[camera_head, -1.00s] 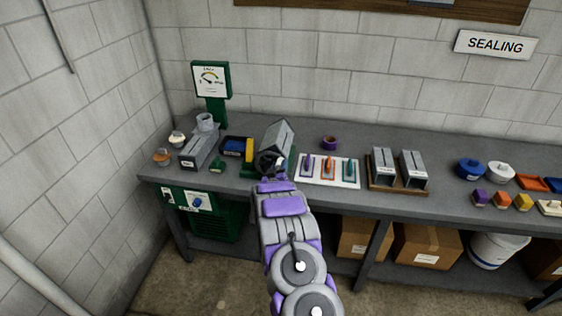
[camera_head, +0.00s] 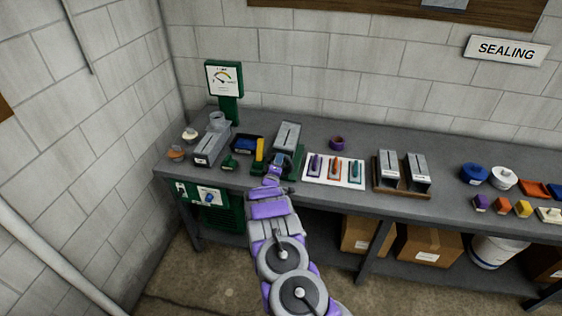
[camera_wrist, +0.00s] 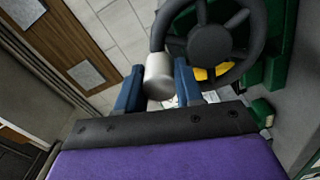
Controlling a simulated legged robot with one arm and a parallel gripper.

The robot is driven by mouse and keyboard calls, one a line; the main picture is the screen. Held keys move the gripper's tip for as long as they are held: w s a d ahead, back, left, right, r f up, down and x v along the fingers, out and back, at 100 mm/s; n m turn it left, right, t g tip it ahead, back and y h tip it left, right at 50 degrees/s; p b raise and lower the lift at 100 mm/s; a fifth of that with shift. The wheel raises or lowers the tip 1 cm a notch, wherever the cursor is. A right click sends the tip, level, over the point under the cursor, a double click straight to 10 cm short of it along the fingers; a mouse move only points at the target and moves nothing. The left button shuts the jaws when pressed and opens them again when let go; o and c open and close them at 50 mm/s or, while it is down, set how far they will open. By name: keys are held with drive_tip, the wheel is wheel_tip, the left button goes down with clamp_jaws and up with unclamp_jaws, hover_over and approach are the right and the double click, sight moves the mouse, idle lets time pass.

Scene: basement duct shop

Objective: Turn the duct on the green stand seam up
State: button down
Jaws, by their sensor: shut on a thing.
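The grey duct (camera_head: 287,137) lies on the green stand (camera_head: 297,163) near the bench's front edge. Its flat top face shows a dark lengthwise line, which looks like the seam. A black handwheel (camera_wrist: 212,42) is on the stand's front and has a pale grey knob (camera_wrist: 158,74) on its rim. My gripper (camera_wrist: 158,90) is shut on that knob, with one blue finger on each side. In the head view my gripper (camera_head: 274,173) is at the stand's front and hides part of the wheel.
To the right are a white mat with tools (camera_head: 335,182) and two ducts on a wooden tray (camera_head: 402,191).

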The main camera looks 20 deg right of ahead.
drive_tip(key=shift+w+a+n, duration=0.2)
drive_tip(key=shift+a+n, duration=0.2)
drive_tip(key=shift+n, duration=0.1)
drive_tip(key=c, duration=0.7)
unclamp_jaws()
drive_tip(key=shift+w+f, duration=0.1)
drive_tip(key=shift+w, duration=0.05)
drive_tip(key=shift+s+a, duration=0.1)
drive_tip(key=shift+s, duration=0.1)
drive_tip(key=v, duration=1.7)
drive_tip(key=shift+a+b, duration=0.2)
drive_tip(key=shift+b, duration=0.1)
